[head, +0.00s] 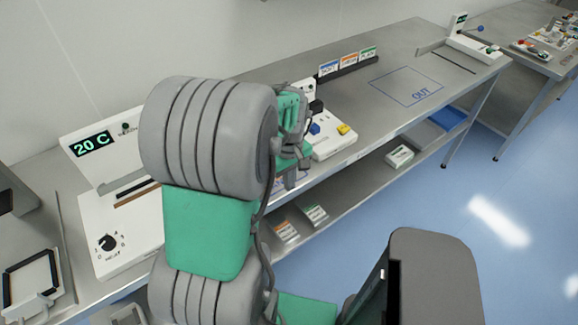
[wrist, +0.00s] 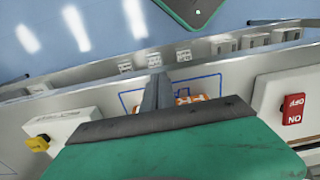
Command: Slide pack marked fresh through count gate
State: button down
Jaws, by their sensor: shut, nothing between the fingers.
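My gripper (head: 290,180) is over the bench, mostly behind my arm in the head view. In the wrist view its fingers (wrist: 156,92) are shut and empty. An orange-and-white pack (wrist: 200,99) lies on the bench beside and partly behind the fingers, inside a blue outline; contact cannot be told. Its print is unreadable. Packs on the lower shelf have an orange label (head: 285,230) and a green label (head: 315,214); I cannot read "fresh" on any. A white unit with a small display (head: 470,45) stands at the bench's far right end; I cannot tell whether it is the count gate.
A white unit reading 20 C (head: 95,143) stands at left. A white box with blue and yellow buttons (head: 335,140) is beside my gripper. A rack of labelled cards (head: 348,63) stands at the back. The area marked OUT (head: 405,87) is clear. A red switch (wrist: 294,109) shows right.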

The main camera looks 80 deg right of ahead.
jog(key=shift+w+d+f+p, duration=0.25)
jog(key=shift+w+d+p, duration=0.1)
jog(key=shift+w+d, duration=0.4)
jog(key=shift+w+d+f+p, duration=0.3)
jog(key=shift+w+d, duration=0.25)
jog(key=shift+w, duration=0.25)
